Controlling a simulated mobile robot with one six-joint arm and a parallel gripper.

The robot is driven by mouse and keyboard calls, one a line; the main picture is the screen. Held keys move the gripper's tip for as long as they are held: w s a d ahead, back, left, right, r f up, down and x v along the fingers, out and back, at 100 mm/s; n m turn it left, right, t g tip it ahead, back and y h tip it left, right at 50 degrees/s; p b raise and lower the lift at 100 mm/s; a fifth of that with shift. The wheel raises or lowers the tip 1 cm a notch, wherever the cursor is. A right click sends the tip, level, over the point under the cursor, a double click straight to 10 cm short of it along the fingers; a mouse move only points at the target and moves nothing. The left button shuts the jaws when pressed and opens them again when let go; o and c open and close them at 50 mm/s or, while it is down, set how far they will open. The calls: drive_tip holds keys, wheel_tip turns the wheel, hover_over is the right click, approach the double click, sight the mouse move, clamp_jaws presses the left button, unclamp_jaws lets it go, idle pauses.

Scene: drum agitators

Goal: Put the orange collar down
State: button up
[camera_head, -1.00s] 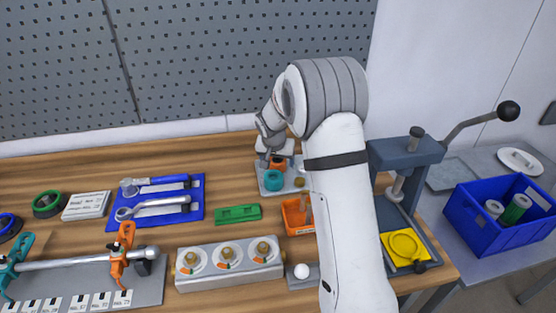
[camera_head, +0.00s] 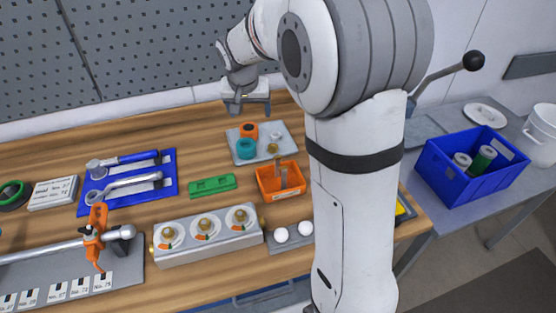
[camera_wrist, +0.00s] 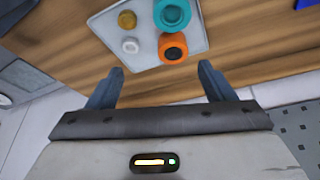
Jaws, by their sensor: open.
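The orange collar (camera_head: 249,127) sits on the light grey tray (camera_head: 233,133) at the back of the workbench. It also shows in the wrist view (camera_wrist: 173,47), with a dark centre. A teal collar (camera_head: 246,149) is right beside it on the same tray, and it shows in the wrist view (camera_wrist: 172,14). My gripper (camera_head: 247,110) is above and behind the tray, apart from the orange collar. In the wrist view its two fingers (camera_wrist: 160,84) are spread wide with nothing between them.
A brass piece (camera_wrist: 127,19) and a white piece (camera_wrist: 130,45) share the tray. An orange bin (camera_head: 268,189) and a green block (camera_head: 212,186) lie in front. A blue tool tray (camera_head: 93,206) is left. A pegboard (camera_head: 140,50) stands behind.

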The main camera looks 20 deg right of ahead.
drive_tip(key=s+d+n+g+y, duration=0.1)
drive_tip(key=s+n, duration=0.2)
drive_tip(key=s, duration=2.6)
drive_tip(key=shift+s+d+n+y, duration=0.25)
drive_tip(key=shift+d+n+y, duration=0.05)
drive_tip(key=shift+d+n, duration=0.1)
drive_tip(key=shift+c, duration=0.4)
